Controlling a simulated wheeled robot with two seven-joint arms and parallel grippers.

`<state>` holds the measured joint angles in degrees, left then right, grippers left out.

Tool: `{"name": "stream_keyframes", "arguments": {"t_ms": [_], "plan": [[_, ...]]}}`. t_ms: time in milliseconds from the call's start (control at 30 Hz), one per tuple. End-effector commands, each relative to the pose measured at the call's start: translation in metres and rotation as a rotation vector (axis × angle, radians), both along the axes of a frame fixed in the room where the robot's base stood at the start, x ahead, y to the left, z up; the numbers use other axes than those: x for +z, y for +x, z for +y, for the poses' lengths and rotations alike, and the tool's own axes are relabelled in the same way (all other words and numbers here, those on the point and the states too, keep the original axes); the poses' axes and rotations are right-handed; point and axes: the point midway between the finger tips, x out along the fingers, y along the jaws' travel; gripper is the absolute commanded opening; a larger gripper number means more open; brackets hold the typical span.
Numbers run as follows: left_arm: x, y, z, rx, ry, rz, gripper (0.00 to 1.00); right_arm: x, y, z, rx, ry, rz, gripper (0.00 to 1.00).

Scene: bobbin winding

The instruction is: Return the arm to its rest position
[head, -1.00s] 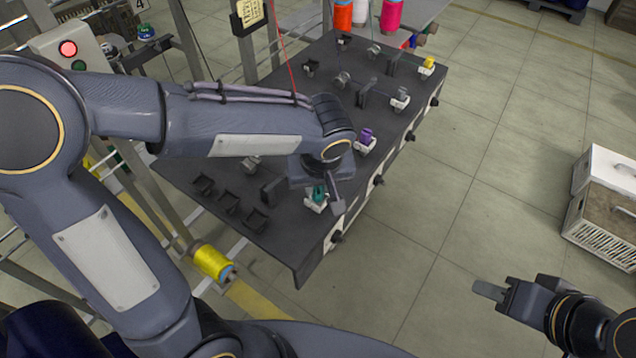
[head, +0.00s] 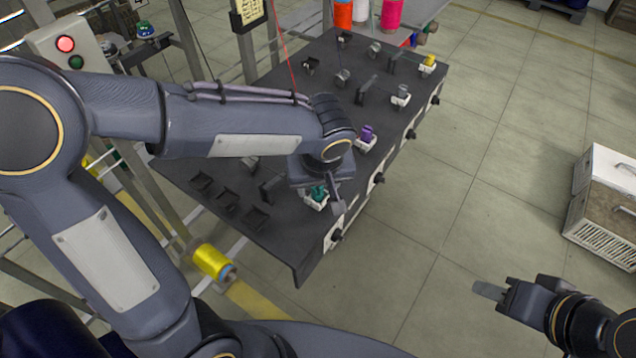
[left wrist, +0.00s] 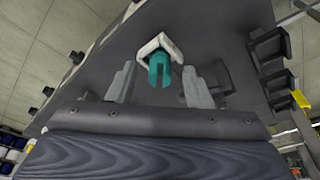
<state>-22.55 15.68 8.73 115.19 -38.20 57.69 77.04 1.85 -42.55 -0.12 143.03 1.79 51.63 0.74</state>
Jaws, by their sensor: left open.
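My left arm reaches in from the left over the dark winding table (head: 300,262). My left gripper (head: 335,192) is low over the table's near end, beside a teal bobbin (head: 318,194) in a white holder. In the left wrist view the open fingers of my left gripper (left wrist: 160,86) stand apart, with the teal bobbin (left wrist: 159,68) seen between them and not gripped; its white holder (left wrist: 160,44) is just beyond. My right gripper (head: 490,290) is over the floor at the lower right, away from the table; its finger spacing is unclear.
A purple bobbin (head: 367,134) and a yellow bobbin (head: 429,61) sit in holders along the table's right edge. Several empty black cradles (head: 228,200) are at the near left. A yellow spool (head: 212,262) is beside the frame. White crates (head: 600,215) stand at right. The floor between is clear.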

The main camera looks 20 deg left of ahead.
Motion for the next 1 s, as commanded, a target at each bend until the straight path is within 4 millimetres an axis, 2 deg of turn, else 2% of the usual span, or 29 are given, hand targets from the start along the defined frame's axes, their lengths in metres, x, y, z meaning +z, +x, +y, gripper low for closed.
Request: {"name": "stream_keyframes", "arguments": {"t_ms": [133,433,600,733,867,1000], "plan": [[0.013,-0.002,-0.002,0.0,-0.001,-0.005,0.46,0.0,0.0,0.0,0.0,0.0,0.0,0.36],[0.062,-0.013,-0.008,-0.001,-0.003,-0.005,0.46,0.001,0.0,0.0,0.0,0.0,0.0,0.36],[0.074,-0.017,-0.008,-0.001,-0.001,-0.002,0.46,0.001,0.0,0.0,0.0,0.0,0.0,0.36],[0.076,-0.018,-0.007,-0.001,-0.002,0.0,0.46,0.001,0.0,0.0,0.0,0.0,0.0,0.36],[0.076,-0.029,0.013,-0.024,-0.035,0.01,0.46,0.001,0.0,0.0,0.0,0.0,0.0,0.36],[0.071,-0.063,0.055,-0.096,-0.129,0.013,0.46,0.001,0.0,0.0,0.0,0.0,0.0,0.36]]}}
